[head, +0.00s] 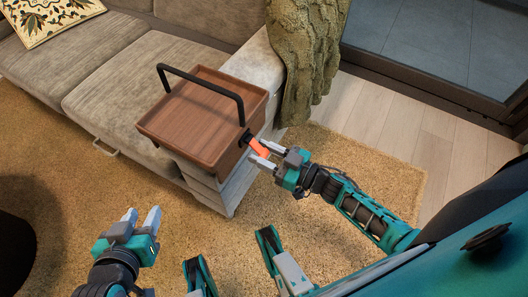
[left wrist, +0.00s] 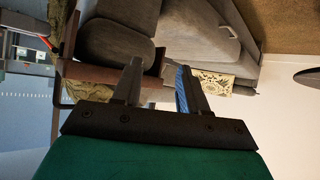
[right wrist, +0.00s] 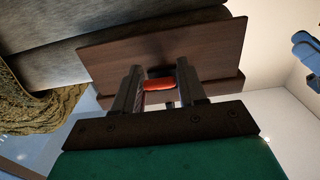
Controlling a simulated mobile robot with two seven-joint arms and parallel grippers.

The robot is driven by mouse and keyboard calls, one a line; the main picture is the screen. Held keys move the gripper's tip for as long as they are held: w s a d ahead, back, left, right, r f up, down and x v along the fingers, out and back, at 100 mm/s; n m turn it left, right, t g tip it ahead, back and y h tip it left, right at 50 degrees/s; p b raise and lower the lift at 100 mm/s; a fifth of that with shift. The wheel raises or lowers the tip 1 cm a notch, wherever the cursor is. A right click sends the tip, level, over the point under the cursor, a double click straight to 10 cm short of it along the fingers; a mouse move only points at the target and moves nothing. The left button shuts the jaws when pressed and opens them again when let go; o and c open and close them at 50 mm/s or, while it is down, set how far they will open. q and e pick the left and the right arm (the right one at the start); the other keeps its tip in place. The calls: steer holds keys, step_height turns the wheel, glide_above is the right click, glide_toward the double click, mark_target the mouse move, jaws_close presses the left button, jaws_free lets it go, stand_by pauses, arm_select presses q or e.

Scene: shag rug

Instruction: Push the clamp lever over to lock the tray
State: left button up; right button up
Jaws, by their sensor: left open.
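The brown wooden tray (head: 185,118) with a black bar handle (head: 232,85) rests on the sofa's near right end. A black clamp piece with an orange lever (head: 259,147) is on its right side. My right gripper (head: 258,152) is at the lever with its fingers apart. In the right wrist view, the orange-red lever (right wrist: 160,84) shows between the two fingers; I cannot tell whether either finger touches it. My left gripper (head: 142,214) is open and empty above the rug, left of and nearer than the tray. The tray also shows in the left wrist view (left wrist: 90,74).
The grey sofa (head: 115,85) stands behind the tray, with a patterned cushion (head: 45,18) and a green throw (head: 303,50). The tan shag rug (head: 50,150) is clear around my left gripper. Pale wooden floor (head: 410,130) lies to the right.

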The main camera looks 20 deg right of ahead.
steer(key=c, duration=0.6)
steer(key=shift+f+b, duration=0.25)
steer(key=shift+b, duration=0.2)
steer(key=b, duration=0.1)
steer(key=f+t+y+b, duration=0.1)
steer(key=shift+w+a+b, duration=0.2)
steer(key=shift+b, duration=0.1)
steer(key=shift+w+a+r+t, duration=0.1)
steer(key=shift+w+r+t, duration=0.1)
steer(key=shift+t, duration=0.2)
steer(key=shift+y, duration=0.4)
arm_select(q)
steer(key=shift+w+d+f+h, duration=0.3)
steer(key=shift+d+f, duration=0.15)
steer(key=shift+f, duration=0.25)
arm_select(e)
steer(key=shift+w+a+f+t+y, duration=0.1)
steer(key=shift+w+t+y, duration=0.1)
steer(key=shift+t, duration=0.15)
steer(key=shift+w+a+t+y, duration=0.1)
steer(key=shift+t+y, duration=0.1)
steer(key=shift+t, duration=0.15)
arm_select(q)
steer(key=shift+s+f, duration=0.25)
steer(key=shift+s, duration=0.05)
arm_select(e)
steer(key=o, duration=1)
